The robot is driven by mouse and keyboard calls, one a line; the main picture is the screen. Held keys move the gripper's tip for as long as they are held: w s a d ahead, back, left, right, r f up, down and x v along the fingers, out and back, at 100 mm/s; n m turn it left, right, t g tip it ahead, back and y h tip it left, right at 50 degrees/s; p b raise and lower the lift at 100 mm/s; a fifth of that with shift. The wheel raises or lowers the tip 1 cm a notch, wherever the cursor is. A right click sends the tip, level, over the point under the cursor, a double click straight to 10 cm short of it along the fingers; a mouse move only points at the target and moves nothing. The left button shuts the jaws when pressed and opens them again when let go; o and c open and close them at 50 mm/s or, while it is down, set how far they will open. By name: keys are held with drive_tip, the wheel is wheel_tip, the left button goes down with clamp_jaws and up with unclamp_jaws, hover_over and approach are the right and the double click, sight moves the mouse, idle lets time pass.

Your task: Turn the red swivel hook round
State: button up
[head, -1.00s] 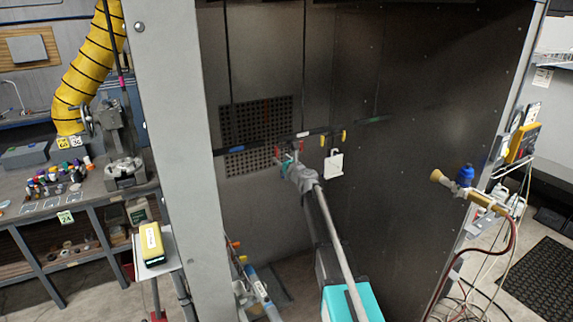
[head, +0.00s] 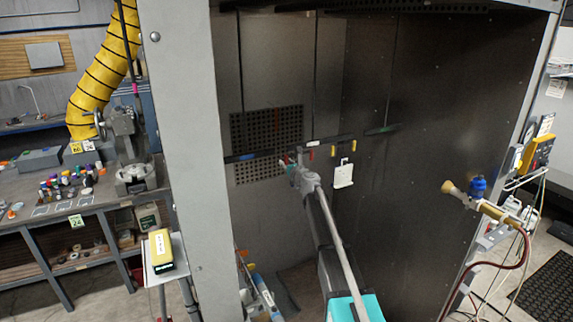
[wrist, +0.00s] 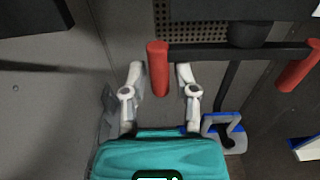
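My gripper (wrist: 160,82) is open in the wrist view. Its two pale fingers stand either side of a red upright cylinder (wrist: 158,68), with a visible gap on each side. The cylinder sits at the left end of a black crossbar (wrist: 210,51), and a second red piece (wrist: 299,66) is at its right end. These look like parts of the red swivel hook, but its full shape is unclear. In the head view my gripper (head: 289,162) is at the dark rail (head: 262,155) inside the booth; its fingers and the hook are too small to tell apart.
A blue-edged hook-like part (wrist: 226,130) is right of my gripper. A white card (head: 343,175) hangs right of my arm, below yellow pieces. The perforated panel (head: 265,127) is behind. The booth's left post (head: 185,150) and right wall (head: 410,150) bound the space.

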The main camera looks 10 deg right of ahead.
drive_tip(key=shift+c, duration=1.1)
drive_tip(key=shift+s, duration=0.15)
drive_tip(key=shift+v, duration=0.85)
drive_tip(key=shift+d, duration=0.25)
drive_tip(key=shift+s+d, duration=0.65)
drive_tip(key=shift+d, duration=0.2)
